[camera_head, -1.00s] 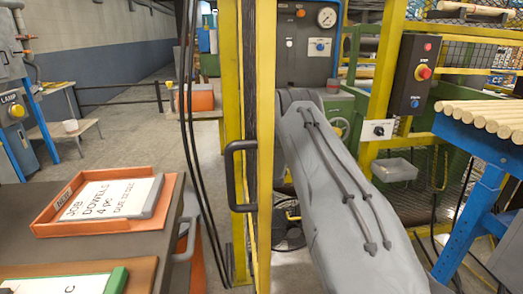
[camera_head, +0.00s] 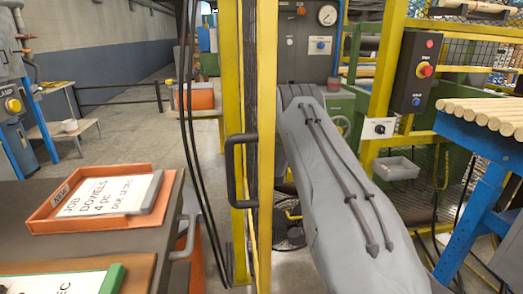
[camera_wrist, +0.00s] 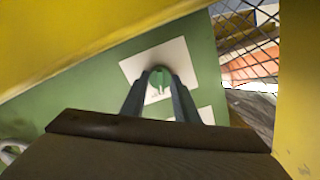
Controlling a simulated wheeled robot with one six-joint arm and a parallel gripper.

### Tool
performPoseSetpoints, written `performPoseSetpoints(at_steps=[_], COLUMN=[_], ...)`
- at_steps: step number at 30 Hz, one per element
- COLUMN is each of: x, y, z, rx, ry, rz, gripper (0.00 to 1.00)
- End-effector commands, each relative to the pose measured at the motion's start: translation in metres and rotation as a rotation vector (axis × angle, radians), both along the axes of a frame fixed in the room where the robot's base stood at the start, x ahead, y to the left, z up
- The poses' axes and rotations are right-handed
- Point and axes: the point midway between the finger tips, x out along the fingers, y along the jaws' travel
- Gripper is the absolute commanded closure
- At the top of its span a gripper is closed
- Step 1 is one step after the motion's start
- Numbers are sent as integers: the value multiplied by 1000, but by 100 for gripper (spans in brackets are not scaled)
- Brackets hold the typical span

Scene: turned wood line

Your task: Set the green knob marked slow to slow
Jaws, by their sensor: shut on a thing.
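In the wrist view, a green knob (camera_wrist: 158,82) sits on a white plate (camera_wrist: 176,55) on a green panel (camera_wrist: 95,82). My gripper (camera_wrist: 159,78) reaches in with its two grey fingers on either side of the knob, and it is shut on it. The fingers hide the sides of the knob. I cannot read any mark on it or tell which setting it points to. In the head view, my grey arm reaches away behind the yellow post, and neither my gripper nor this knob can be made out.
A second white plate (camera_wrist: 185,114) is partly hidden behind a finger. A yellow beam (camera_wrist: 90,35) runs close above, and a yellow post (camera_wrist: 300,80) and wire mesh (camera_wrist: 245,30) stand to the right. In the head view, the yellow post (camera_head: 263,120) stands close beside my arm.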

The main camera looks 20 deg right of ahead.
Motion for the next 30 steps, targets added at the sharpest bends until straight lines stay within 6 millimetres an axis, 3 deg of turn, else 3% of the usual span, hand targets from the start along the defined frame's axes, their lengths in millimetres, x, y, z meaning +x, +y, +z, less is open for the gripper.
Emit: performPoseSetpoints(at_steps=[18, 30], x=[1, 1], y=[1, 2], z=[-1, 0], rx=[-542, -759], ry=[156, 219], rz=[-1, -1], gripper=[95, 95])
